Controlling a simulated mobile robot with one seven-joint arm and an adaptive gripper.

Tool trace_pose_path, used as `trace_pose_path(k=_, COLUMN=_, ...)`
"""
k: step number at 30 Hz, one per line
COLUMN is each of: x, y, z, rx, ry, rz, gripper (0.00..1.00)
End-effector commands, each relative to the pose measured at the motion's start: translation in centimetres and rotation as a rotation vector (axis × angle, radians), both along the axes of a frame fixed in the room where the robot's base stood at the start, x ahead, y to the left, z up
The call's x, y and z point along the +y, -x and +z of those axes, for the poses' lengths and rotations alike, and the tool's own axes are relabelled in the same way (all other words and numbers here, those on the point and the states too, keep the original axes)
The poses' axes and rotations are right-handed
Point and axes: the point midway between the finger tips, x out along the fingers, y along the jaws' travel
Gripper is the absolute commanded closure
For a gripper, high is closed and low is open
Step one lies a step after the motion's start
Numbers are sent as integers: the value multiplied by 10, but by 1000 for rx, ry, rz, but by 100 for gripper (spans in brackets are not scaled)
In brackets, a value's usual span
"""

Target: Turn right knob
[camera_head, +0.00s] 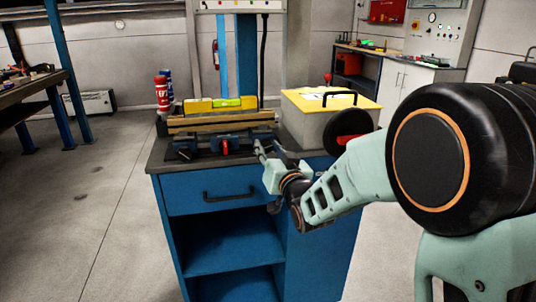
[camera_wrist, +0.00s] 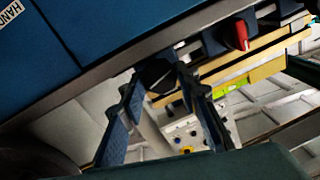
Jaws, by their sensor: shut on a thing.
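A blue clamp device (camera_head: 205,142) lies on the dark top of a blue cabinet. A red knob (camera_head: 225,146) sits at its front middle; the wrist view shows it as a red handle (camera_wrist: 240,34). A dark knob (camera_head: 184,152) is at its left front. My gripper (camera_head: 262,150) is at the right end of the device, by the top's front edge. In the wrist view its two fingers stand on either side of a dark knob-like part (camera_wrist: 157,72), shut on it. The fingers hide this right knob in the head view, and its turn angle cannot be told.
Wood bars with a yellow-green level (camera_head: 228,103) lie on the device. A yellow-topped grey box (camera_head: 312,125) stands close behind my gripper. Red bottles (camera_head: 162,92) stand at the back left. The cabinet drawer handle (camera_head: 229,194) sticks out below.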

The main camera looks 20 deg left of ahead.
Motion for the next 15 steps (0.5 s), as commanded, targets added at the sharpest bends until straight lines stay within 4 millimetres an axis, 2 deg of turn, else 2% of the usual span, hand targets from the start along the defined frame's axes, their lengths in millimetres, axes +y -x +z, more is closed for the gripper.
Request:
trace_pose_path(k=1, x=-1, y=-1, z=-5, rx=21, ry=-43, rz=-1, gripper=95)
trace_pose_path(k=6, x=0, y=0, z=-3, rx=98, ry=-165, rz=0, gripper=95)
trace_pose_path(k=15, x=1, y=0, z=0, rx=131, ry=-215, rz=2, gripper=95)
